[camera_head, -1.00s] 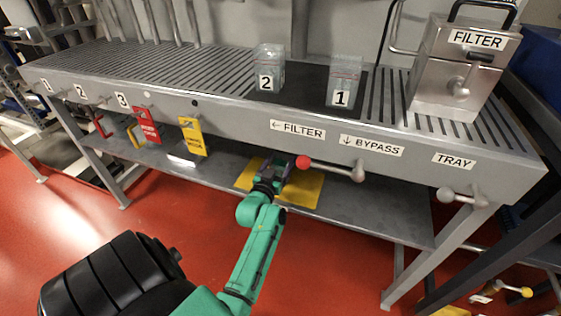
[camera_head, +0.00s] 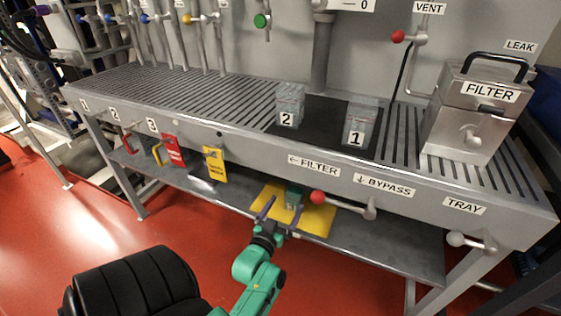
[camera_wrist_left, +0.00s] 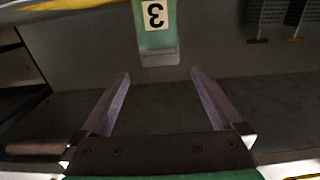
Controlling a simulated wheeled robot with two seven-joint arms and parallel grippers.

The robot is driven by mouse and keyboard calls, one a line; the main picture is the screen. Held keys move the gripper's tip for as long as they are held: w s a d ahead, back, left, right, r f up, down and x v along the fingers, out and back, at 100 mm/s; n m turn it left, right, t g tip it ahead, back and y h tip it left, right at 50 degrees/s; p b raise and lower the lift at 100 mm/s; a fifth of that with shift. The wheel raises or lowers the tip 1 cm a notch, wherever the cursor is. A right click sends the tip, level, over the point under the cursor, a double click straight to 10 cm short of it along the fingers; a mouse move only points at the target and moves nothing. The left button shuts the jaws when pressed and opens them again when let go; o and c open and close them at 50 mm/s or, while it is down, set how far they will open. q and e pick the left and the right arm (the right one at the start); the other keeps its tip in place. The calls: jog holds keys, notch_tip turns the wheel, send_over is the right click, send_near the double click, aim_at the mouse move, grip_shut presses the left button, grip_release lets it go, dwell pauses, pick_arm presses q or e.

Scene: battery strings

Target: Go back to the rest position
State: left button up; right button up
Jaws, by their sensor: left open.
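My left gripper (camera_head: 281,211) is open and empty, in front of the lower shelf at the yellow mat's near edge. In the left wrist view its two fingers (camera_wrist_left: 160,88) are spread with nothing between them. My right gripper is not in view.
The grey bench front (camera_head: 250,145) overhangs the shelf. A red-knobbed bypass lever (camera_head: 343,204) sticks out right of the gripper. Red and yellow tags (camera_head: 215,165) hang at left. Clear jars 2 (camera_head: 290,103) and 1 (camera_head: 361,124) stand on top.

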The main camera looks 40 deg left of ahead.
pick_arm(q)
jog(key=v, duration=0.3)
jog(key=shift+s+p, duration=0.15)
jog(key=shift+p, duration=0.2)
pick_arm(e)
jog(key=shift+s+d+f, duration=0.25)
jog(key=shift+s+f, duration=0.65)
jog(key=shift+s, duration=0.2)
